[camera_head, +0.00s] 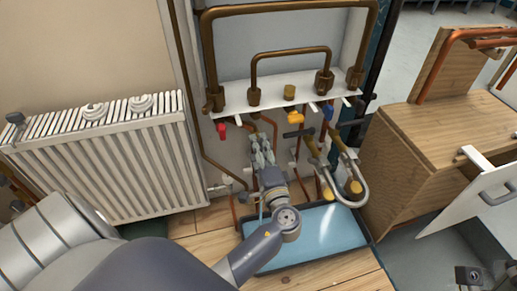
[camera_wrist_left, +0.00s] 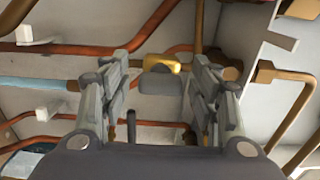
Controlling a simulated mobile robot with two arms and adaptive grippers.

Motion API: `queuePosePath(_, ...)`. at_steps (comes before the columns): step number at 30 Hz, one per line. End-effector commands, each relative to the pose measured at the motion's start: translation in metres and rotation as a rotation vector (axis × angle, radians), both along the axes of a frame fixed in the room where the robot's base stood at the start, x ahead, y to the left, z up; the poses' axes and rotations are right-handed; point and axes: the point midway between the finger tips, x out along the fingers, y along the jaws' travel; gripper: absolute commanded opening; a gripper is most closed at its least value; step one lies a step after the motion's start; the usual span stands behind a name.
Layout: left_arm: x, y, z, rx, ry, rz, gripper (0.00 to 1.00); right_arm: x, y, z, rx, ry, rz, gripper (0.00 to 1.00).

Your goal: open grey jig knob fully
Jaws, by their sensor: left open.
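A grey knob (camera_wrist_left: 160,83) on a brass-yellow valve body (camera_wrist_left: 160,66) shows in the left wrist view, between and beyond my left fingers. My left gripper (camera_wrist_left: 161,62) is open, with one finger on each side of the knob and a visible gap to each. I cannot tell how near the tips are in depth. In the head view my left gripper (camera_head: 262,150) points up at the pipework under the white shelf. I cannot make out the grey knob there.
Above the gripper is a white shelf (camera_head: 270,97) with brass pipes. A red handle (camera_head: 221,130), a blue handle (camera_head: 328,112) and a dark lever (camera_head: 297,132) hang close by. A blue tray (camera_head: 310,238) lies below. A radiator (camera_head: 110,160) stands left, a wooden bench (camera_head: 445,125) right.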

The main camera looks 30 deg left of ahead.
Motion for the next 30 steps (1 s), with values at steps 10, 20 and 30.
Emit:
queuePosePath(10,-0.034,-0.039,-0.001,-0.003,0.001,0.000,0.57,0.000,0.000,0.000,0.000,0.000,0.001,0.40)
queuePosePath(20,-0.048,-0.055,0.000,0.001,-0.001,0.002,0.57,0.000,0.000,0.000,0.000,0.000,0.001,0.40)
queuePosePath(30,-0.048,-0.055,0.000,0.000,-0.001,0.001,0.57,0.000,0.000,0.000,-0.001,0.000,0.001,0.40)
